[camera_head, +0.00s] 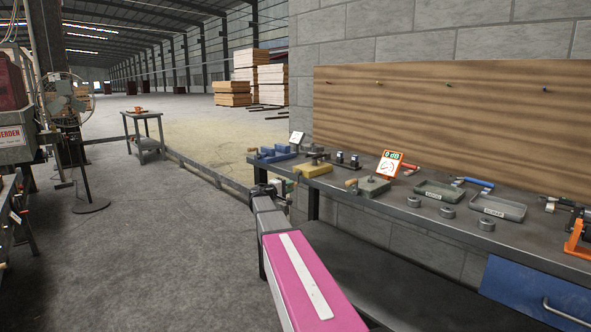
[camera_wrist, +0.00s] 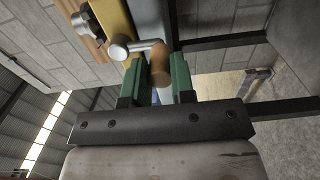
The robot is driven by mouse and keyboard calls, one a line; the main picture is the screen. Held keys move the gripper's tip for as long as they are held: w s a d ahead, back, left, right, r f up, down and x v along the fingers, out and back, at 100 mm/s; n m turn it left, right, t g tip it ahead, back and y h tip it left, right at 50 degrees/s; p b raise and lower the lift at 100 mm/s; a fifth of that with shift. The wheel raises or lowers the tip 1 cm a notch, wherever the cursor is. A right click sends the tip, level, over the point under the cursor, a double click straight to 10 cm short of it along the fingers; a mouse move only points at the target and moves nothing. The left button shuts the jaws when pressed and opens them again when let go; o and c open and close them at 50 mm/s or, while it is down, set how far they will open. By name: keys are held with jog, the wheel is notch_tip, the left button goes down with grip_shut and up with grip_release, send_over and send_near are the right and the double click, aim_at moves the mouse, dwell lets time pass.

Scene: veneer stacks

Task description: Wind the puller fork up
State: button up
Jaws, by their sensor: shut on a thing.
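My gripper (camera_wrist: 160,84) has green fingers, shut on the brown wooden handle (camera_wrist: 160,66) of a crank. A bright metal crank arm (camera_wrist: 135,47) runs from the handle toward a yellow body (camera_wrist: 115,18), with a blue one (camera_wrist: 149,18) beside it. In the head view my gripper (camera_head: 284,184) is at the bench's near left end, by a yellow device (camera_head: 313,170) and a blue device (camera_head: 274,154). My arm partly hides the handle there. I cannot make out the puller fork in either view.
The workbench (camera_head: 430,218) holds a green-grey device (camera_head: 370,187), an orange-framed display (camera_head: 391,165), several grey discs and two trays (camera_head: 498,206). A grey block wall (camera_head: 430,40) stands behind.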

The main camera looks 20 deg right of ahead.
jog(key=o, duration=0.9)
jog(key=shift+a, duration=0.15)
jog(key=v, duration=0.6)
jog(key=shift+s+a, duration=0.15)
jog(key=shift+a, duration=0.2)
jog(key=shift+f, duration=0.1)
